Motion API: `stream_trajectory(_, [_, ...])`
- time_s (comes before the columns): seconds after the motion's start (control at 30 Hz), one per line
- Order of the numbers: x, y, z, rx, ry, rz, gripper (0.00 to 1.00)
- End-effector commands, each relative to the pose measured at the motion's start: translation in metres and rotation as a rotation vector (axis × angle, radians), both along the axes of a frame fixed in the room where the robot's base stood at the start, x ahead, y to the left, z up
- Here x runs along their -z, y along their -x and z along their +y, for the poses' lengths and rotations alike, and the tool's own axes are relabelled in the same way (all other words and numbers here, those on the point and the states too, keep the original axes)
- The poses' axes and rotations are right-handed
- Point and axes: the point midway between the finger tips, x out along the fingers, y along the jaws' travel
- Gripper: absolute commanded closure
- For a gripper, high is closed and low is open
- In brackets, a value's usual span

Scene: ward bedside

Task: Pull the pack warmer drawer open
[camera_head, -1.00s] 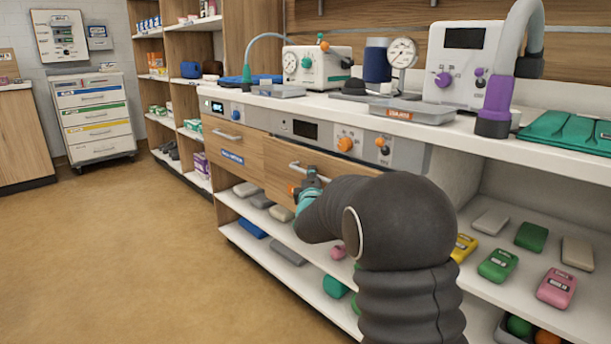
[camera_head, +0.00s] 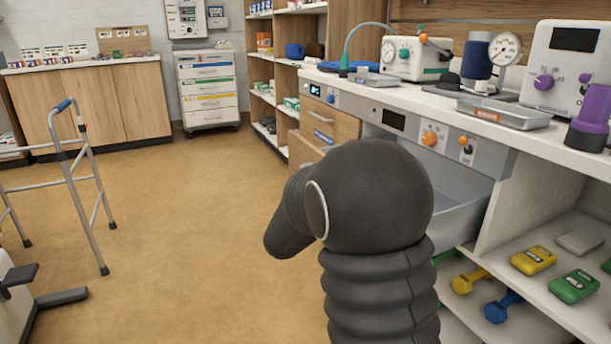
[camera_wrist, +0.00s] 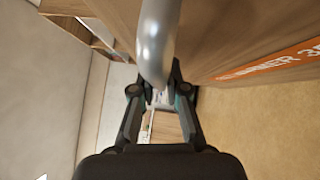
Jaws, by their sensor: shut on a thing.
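The pack warmer drawer (camera_head: 458,212) stands open below its control panel (camera_head: 425,130) in the head view. Its grey tray interior shows to the right of my arm, and my arm hides much of its front. In the wrist view, its wooden front (camera_wrist: 228,38) bears an orange label partly reading "WARMER". My gripper (camera_wrist: 158,97) is shut on the metal drawer handle (camera_wrist: 157,45) in the wrist view. The gripper and handle are hidden behind my arm in the head view.
The counter above holds devices and a metal tray (camera_head: 502,113). Open shelves with dumbbells (camera_head: 503,306) lie below right. A walking frame (camera_head: 75,180) stands left; the floor between is clear.

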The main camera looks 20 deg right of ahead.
Motion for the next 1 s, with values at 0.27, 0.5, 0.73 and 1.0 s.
stream_trajectory(0.27, [0.0017,0.0039,-0.0024,0.019,-0.001,0.002,1.0])
stream_trajectory(0.5, [0.0019,0.0033,-0.0004,0.016,-0.002,0.002,0.84])
stream_trajectory(0.73, [0.0012,0.0026,0.0009,0.012,-0.001,0.001,0.61])
stream_trajectory(1.0, [0.0014,0.0062,0.0053,0.01,-0.001,0.0,0.61])
